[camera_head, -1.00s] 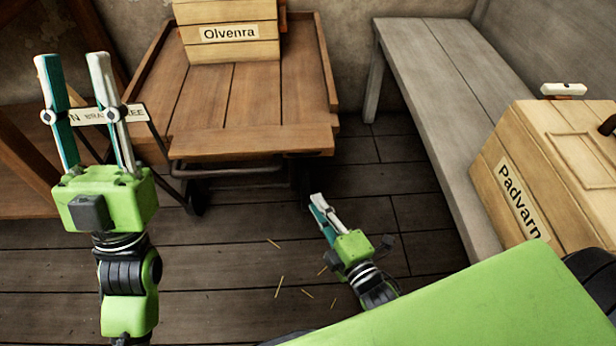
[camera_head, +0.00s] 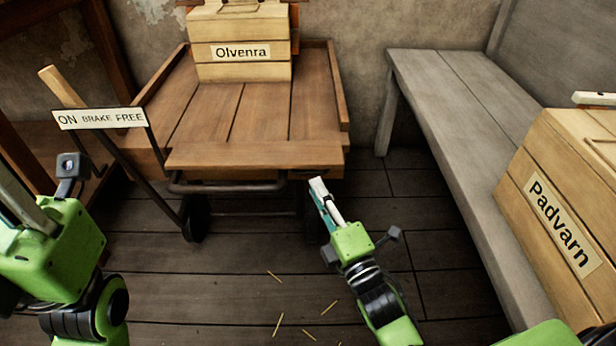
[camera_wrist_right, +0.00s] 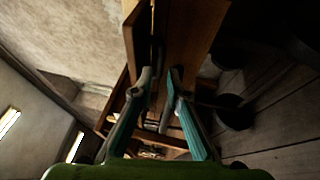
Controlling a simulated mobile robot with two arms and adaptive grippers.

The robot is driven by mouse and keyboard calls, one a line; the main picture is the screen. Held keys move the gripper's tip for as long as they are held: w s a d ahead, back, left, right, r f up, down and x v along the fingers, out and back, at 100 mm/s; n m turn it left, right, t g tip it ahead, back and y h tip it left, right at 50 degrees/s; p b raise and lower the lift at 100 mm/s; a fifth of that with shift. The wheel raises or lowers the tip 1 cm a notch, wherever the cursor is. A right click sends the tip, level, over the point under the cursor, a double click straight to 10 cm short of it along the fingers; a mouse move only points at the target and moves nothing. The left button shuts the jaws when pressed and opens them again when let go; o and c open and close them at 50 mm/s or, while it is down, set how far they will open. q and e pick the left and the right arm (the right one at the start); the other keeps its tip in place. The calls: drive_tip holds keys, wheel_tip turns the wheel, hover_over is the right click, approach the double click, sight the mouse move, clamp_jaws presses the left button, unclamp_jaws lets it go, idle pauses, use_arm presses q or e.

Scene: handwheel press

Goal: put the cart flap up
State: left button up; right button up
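The cart (camera_head: 200,115) stands against the back wall with side boards raised. Its flap (camera_head: 255,157) is the wide board at the front; it lies about level with the bed, not upright. My right gripper (camera_head: 318,188) is just below and in front of the flap's right end, pointing toward it; I cannot tell whether they touch. In the right wrist view its fingers (camera_wrist_right: 159,76) are apart with nothing clearly held, and brown cart wood (camera_wrist_right: 195,35) lies just beyond the tips. My left gripper (camera_head: 18,200) is cut off at the left edge.
A crate labelled Olvenra (camera_head: 240,70) stands at the back of the cart. A brake sign (camera_head: 100,118) and wooden lever (camera_head: 62,88) are at the cart's left, the lever at the ON end. A grey bench (camera_head: 450,120) and Padvarn crate (camera_head: 555,200) are right. Floor in front is mostly clear.

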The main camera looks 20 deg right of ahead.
sight(308, 171)
drive_tip(key=shift+w+a+r+b, duration=0.15)
drive_tip(key=shift+w+b, duration=0.15)
drive_tip(key=shift+w, duration=0.7)
drive_tip(key=shift+w+a+r+b, duration=0.15)
drive_tip(key=shift+w+b, duration=0.2)
drive_tip(key=shift+w, duration=0.7)
drive_tip(key=shift+w+a+r+b, duration=0.15)
drive_tip(key=shift+w+b, duration=0.15)
drive_tip(key=shift+w, duration=0.7)
drive_tip(key=shift+d, duration=0.1)
drive_tip(key=shift+c, duration=0.3)
clamp_jaws()
